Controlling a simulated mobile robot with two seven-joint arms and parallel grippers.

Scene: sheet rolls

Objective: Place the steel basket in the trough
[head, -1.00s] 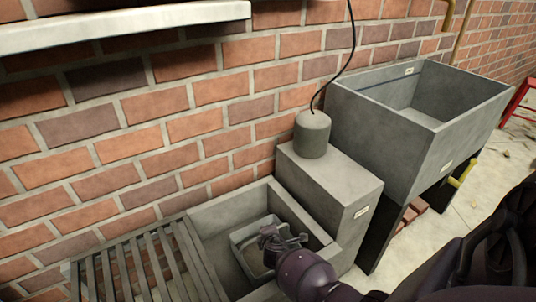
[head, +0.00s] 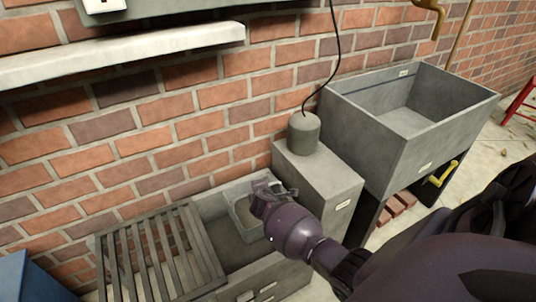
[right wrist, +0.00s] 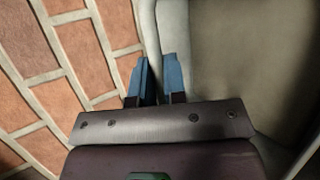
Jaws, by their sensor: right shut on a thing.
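The grey steel basket (head: 241,217) is an open, rectangular bin at the right end of the low grey trough (head: 240,279), in the head view. It overlaps the trough's far right corner there; I cannot tell whether it touches the floor or hangs above it. My right gripper (head: 266,193) is shut on the basket's rim. In the right wrist view the two blue fingertips (right wrist: 158,80) straddle the basket wall, with its pale inside (right wrist: 225,55) to the right. My left gripper is not in view.
A slatted rack (head: 160,255) covers the trough's left part. A grey block (head: 325,185) with a cylinder (head: 303,133) and cable stands right of the trough. A large raised sink (head: 410,125) is further right. A brick wall (head: 130,165) and shelf (head: 130,50) are behind.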

